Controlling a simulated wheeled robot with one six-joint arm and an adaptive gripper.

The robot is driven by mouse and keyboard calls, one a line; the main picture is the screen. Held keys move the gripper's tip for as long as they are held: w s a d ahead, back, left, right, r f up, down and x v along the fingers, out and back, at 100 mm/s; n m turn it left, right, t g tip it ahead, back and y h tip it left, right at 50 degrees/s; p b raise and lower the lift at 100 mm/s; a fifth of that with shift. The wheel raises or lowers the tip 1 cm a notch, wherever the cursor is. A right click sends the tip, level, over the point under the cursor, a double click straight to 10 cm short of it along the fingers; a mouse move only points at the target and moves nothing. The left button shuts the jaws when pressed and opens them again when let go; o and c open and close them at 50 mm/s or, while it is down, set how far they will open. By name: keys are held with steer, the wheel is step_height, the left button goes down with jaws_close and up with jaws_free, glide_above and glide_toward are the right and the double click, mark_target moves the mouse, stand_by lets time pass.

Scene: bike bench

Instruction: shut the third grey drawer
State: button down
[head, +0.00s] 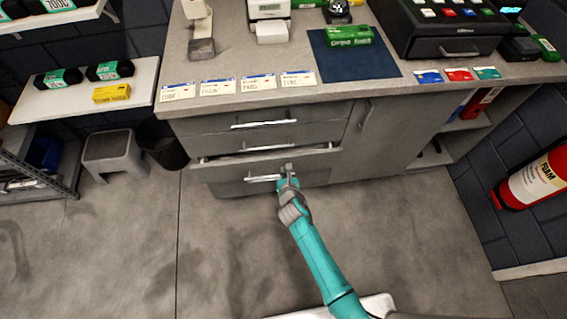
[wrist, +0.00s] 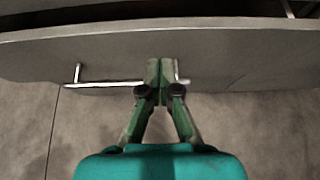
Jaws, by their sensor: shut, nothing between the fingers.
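The third grey drawer (head: 232,171) stands part way out of the bench, below two drawers that look closed. Its top edge juts forward, with a narrow dark gap behind it. My gripper (head: 288,170) is at its front, just right of the middle, by the bar handle (head: 262,178). In the wrist view the grey drawer front (wrist: 230,55) spans the picture. My shut, empty gripper (wrist: 160,66) is in front of it, and the handle (wrist: 110,84) shows on both sides of the fingers. I cannot tell whether the fingertips touch the front.
The upper drawers (head: 195,127) have bar handles. A grey cupboard door (head: 385,135) is on their right. A step stool (head: 113,152) and a dark bin (head: 168,153) stand on the left. A red extinguisher (head: 535,180) is at the right. The floor before the drawers is clear.

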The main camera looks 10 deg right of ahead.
mark_target(282, 159)
steer(key=shift+w, duration=1.85)
